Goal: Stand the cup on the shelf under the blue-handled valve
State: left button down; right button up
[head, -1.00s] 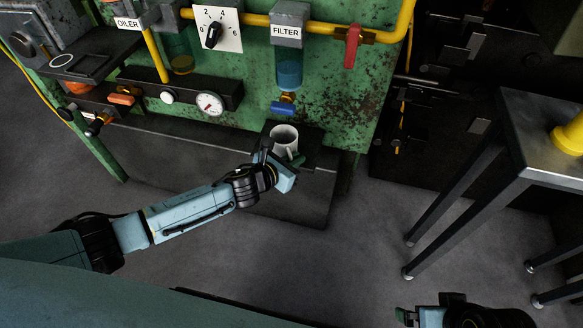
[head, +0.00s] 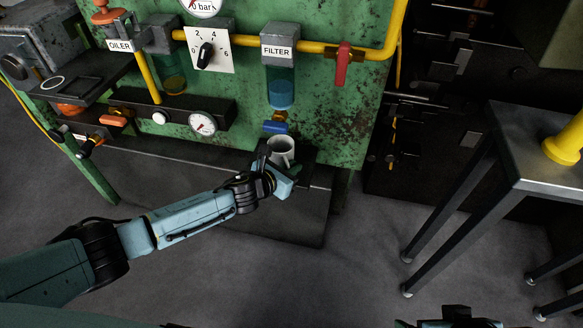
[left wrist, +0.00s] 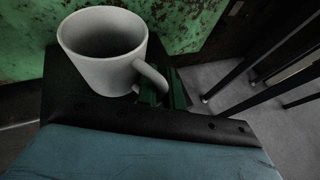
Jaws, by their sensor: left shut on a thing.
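The white cup (head: 281,147) is upright, just below the blue-handled valve (head: 275,127) under the FILTER bowl, over a small dark shelf (head: 305,154). I cannot tell whether its base touches the shelf. My left gripper (head: 284,172) is at the cup's near side. In the left wrist view the cup (left wrist: 95,65) shows its open, empty-looking mouth, and the green fingers of my left gripper (left wrist: 162,93) are shut on its handle. My right gripper (head: 452,322) is cut off at the bottom edge, and its jaws cannot be made out.
A green panel (head: 340,120) stands behind the cup, with a yellow pipe and a red-handled valve (head: 343,64) to the right. A gauge block (head: 165,115) is to the left. A metal table (head: 545,150) with a yellow object stands at right. Grey floor is open between.

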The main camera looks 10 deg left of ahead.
pick_arm(q)
jog(key=shift+f+b, duration=0.3)
jog(key=shift+f, duration=0.1)
pick_arm(e)
jog(key=shift+s+f, duration=0.1)
jog(key=shift+f, duration=0.25)
pick_arm(q)
jog(key=c, duration=1.5)
grip_release()
pick_arm(e)
jog(key=shift+d, duration=0.1)
pick_arm(q)
jog(key=shift+o, duration=0.2)
jog(key=shift+s+a+r+p, duration=0.15)
jog(key=shift+s+p, duration=0.2)
jog(key=p+v, duration=0.4)
jog(key=v, duration=0.8)
jog(key=shift+s+r+p, duration=0.2)
jog(key=shift+s+p, duration=0.05)
jog(key=shift+p, duration=0.1)
pick_arm(e)
jog(key=d+f+g+h, duration=0.1)
jog(key=d+f, duration=0.3)
jog(key=f, duration=0.6)
jog(key=shift+f, duration=0.4)
pick_arm(q)
jog(key=shift+a, duration=0.1)
